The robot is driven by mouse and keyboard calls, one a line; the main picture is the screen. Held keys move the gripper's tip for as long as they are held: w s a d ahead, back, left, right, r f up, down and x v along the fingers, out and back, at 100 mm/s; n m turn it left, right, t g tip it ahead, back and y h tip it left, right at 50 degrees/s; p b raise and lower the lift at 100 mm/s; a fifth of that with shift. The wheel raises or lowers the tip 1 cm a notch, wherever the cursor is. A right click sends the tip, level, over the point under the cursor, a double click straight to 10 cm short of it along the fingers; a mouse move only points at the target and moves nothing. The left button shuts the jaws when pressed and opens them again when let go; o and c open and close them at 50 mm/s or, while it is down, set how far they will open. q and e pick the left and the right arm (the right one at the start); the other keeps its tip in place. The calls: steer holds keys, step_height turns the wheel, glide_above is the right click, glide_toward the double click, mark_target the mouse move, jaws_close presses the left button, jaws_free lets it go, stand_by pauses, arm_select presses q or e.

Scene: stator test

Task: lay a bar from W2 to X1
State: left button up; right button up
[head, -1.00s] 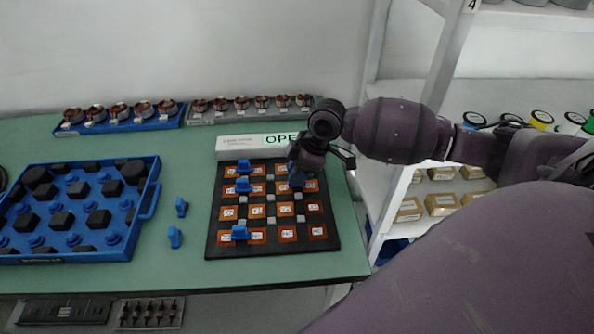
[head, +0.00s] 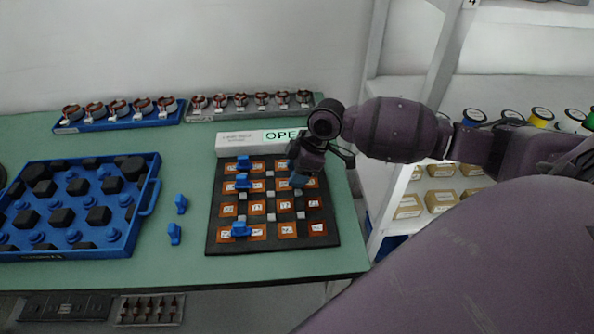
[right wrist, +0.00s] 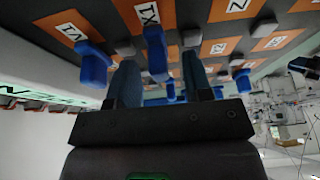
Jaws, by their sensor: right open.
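A black board (head: 213,243) with orange labelled tiles lies on the table. Three blue bars show in its left part: a top one (head: 243,162), one just below it (head: 243,183) and one near the front (head: 240,230). My right gripper (head: 298,181) is over the board's upper right part and hides what is under it. In the right wrist view its fingers (right wrist: 160,82) are apart. A blue bar (right wrist: 156,55) shows in the gap between them, beside the X1 label (right wrist: 148,12); contact cannot be told. Another bar (right wrist: 93,65) is near the V1 label (right wrist: 70,32). W2 is not readable. My left gripper is not in view.
Two loose blue bars (head: 181,204) (head: 174,234) lie on the green table left of the board. A blue tray (head: 150,190) with black parts is further left. A white box with a green sign (head: 240,140) stands behind the board. Shelving (head: 400,190) is at right.

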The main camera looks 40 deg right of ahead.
arm_select(q)
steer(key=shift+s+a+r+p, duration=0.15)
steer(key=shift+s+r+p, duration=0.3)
steer(key=shift+p, duration=0.5)
arm_select(e)
steer(key=v, duration=1)
steer(key=shift+r, duration=0.4)
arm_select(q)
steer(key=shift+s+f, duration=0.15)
arm_select(e)
steer(key=shift+d, duration=0.1)
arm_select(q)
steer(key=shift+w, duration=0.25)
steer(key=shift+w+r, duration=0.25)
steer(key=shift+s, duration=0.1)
